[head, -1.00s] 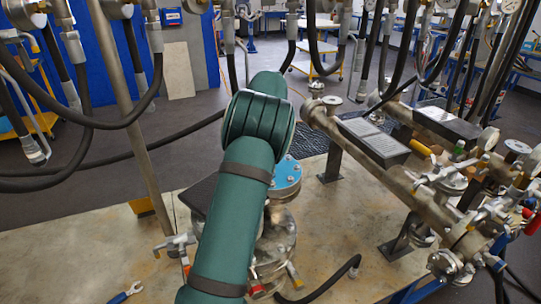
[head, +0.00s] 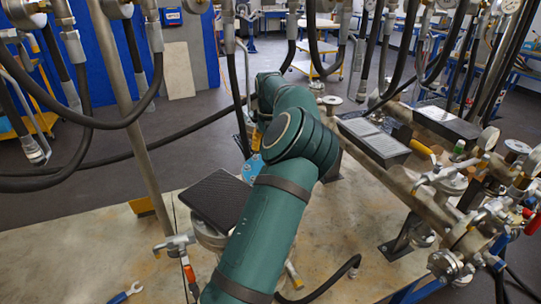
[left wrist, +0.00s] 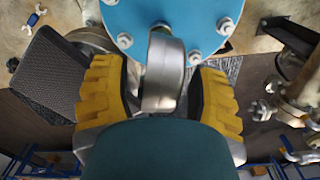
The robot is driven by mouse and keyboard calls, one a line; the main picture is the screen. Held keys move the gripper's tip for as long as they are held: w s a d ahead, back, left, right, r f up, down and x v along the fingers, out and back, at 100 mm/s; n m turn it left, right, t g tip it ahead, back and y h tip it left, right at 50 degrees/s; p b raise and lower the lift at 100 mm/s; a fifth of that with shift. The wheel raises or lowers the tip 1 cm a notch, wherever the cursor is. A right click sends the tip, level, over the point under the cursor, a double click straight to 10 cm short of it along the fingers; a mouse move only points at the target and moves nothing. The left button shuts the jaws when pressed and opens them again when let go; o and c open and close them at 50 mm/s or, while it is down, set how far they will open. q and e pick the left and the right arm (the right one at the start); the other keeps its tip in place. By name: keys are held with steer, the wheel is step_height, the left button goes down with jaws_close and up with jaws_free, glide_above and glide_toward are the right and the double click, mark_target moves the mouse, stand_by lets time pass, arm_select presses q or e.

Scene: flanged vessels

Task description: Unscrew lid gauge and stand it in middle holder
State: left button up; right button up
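The blue bolted lid (left wrist: 208,18) fills the top middle of the left wrist view. A small part of the lid (head: 254,170) shows beside my arm in the head view. The lid gauge (left wrist: 162,75), a silver round body seen nearly edge-on, stands at the lid's edge. My left gripper (left wrist: 163,88) has its yellow fingers on either side of the gauge, with narrow gaps. It looks open around the gauge, not closed on it. In the head view my green left arm hides the gauge and most of the gripper. I cannot make out the middle holder. My right gripper is not in view.
A dark textured block (head: 217,199) sits left of the arm; it also shows in the left wrist view (left wrist: 48,75). Thick pipes with valves (head: 415,195) run along the right. Black hoses (head: 100,115) hang at the left.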

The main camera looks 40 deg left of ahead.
arm_select(q)
steer(key=shift+r, duration=0.1)
step_height(320, 180, up, 10)
steer(key=shift+a+r, duration=0.15)
steer(key=shift+r, duration=0.8)
